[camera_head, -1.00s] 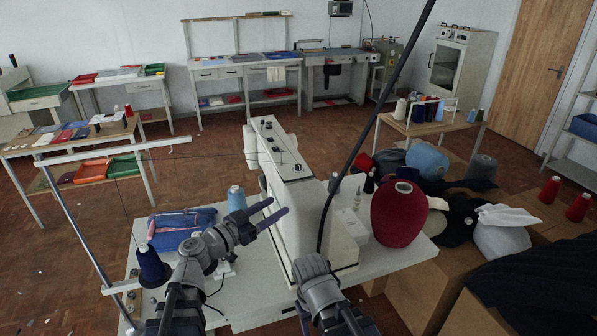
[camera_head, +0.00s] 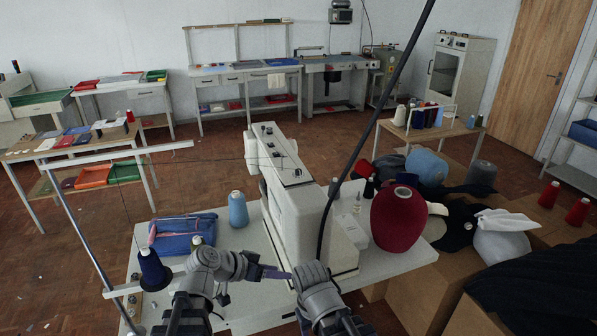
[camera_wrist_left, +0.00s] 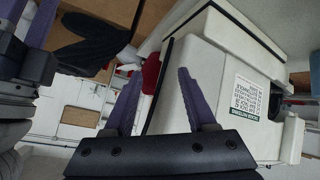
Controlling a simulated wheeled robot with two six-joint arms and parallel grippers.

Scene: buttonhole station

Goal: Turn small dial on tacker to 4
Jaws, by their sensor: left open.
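The tacker (camera_head: 300,205) is the white sewing machine on the pale worktable (camera_head: 375,262). Small dark dial-like parts (camera_head: 297,171) show on its top; no numbers or setting can be read. My left gripper (camera_head: 284,274) is low at the near left side of the machine, its purple fingers pointing right. In the left wrist view the fingers (camera_wrist_left: 160,92) are spread and empty. There a white machine housing with a printed label (camera_wrist_left: 242,112) lies beyond the right finger. The dial cannot be made out there. My right arm shows at bottom centre, its fingers out of sight.
A blue thread cone (camera_head: 238,210), a blue pouch (camera_head: 182,232) and a navy spool (camera_head: 153,270) stand left of the machine. A large red cone (camera_head: 399,220) stands to its right. A dark pole (camera_head: 375,118) crosses in front of it. Cloth-covered boxes crowd the right.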

